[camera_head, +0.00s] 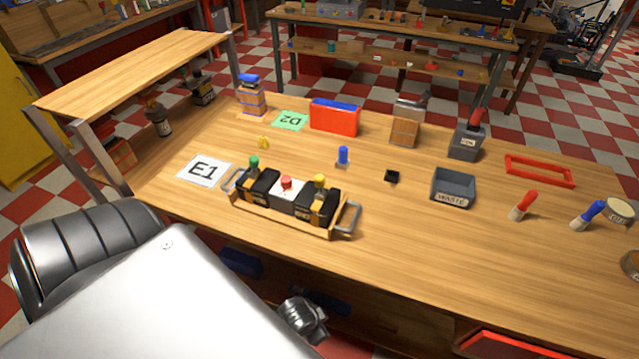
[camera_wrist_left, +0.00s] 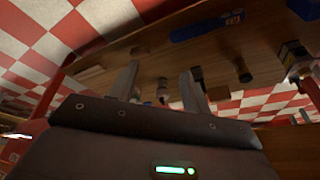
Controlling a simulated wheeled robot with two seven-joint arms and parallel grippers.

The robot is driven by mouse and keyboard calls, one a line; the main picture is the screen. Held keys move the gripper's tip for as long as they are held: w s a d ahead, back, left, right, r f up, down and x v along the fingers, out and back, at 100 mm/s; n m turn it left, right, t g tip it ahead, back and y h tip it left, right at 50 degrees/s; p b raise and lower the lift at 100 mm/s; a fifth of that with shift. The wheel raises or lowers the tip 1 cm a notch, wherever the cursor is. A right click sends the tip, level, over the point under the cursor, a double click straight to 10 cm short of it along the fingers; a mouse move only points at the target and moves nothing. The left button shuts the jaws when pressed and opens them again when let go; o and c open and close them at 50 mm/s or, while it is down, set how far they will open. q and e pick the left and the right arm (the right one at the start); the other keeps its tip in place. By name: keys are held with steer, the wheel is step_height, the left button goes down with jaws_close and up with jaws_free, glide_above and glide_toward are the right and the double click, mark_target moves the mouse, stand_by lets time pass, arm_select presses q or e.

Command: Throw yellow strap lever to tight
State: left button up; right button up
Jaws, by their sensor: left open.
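A wooden tray (camera_head: 285,219) with metal handles at both ends holds dark blocks with orange straps around a pale middle block. A yellow knob (camera_head: 320,181), which looks like the yellow strap lever's, stands upright over the right block (camera_head: 316,203). A green knob (camera_head: 254,161) is over the left block and a red knob (camera_head: 286,183) over the middle. How tight the yellow strap is cannot be told. My left gripper (camera_wrist_left: 160,72) is open and empty in the left wrist view, with its fingers apart. It does not show in the head view. My right gripper is not in view.
A grey waste bin (camera_head: 453,187) is to the right. The wood in front of the bin is clear.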

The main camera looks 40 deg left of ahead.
arm_select(q)
step_height(320, 180, up, 15)
steer(key=w+d+t, duration=0.1)
steer(key=w, duration=0.1)
steer(key=w+d+r+m+t+h, duration=0.4)
steer(key=w+d+r+m+h, duration=0.2)
steer(key=w+d+r+m, duration=0.8)
steer(key=m+g+y+b, duration=0.1)
steer(key=m+g+y, duration=0.65)
steer(key=m, duration=1.05)
glide_toward(319, 177)
steer(key=a+g+h, duration=0.1)
steer(key=a+h, duration=0.1)
steer(key=shift+w+d+f, duration=0.2)
steer(key=shift+w+f, duration=0.15)
steer(key=shift+w, duration=0.1)
steer(key=f, duration=0.6)
steer(key=d+f, duration=0.1)
steer(key=f, duration=0.2)
steer(key=shift+w+f+p, duration=0.1)
steer(key=shift+f+p, duration=0.2)
steer(key=shift+f, duration=0.05)
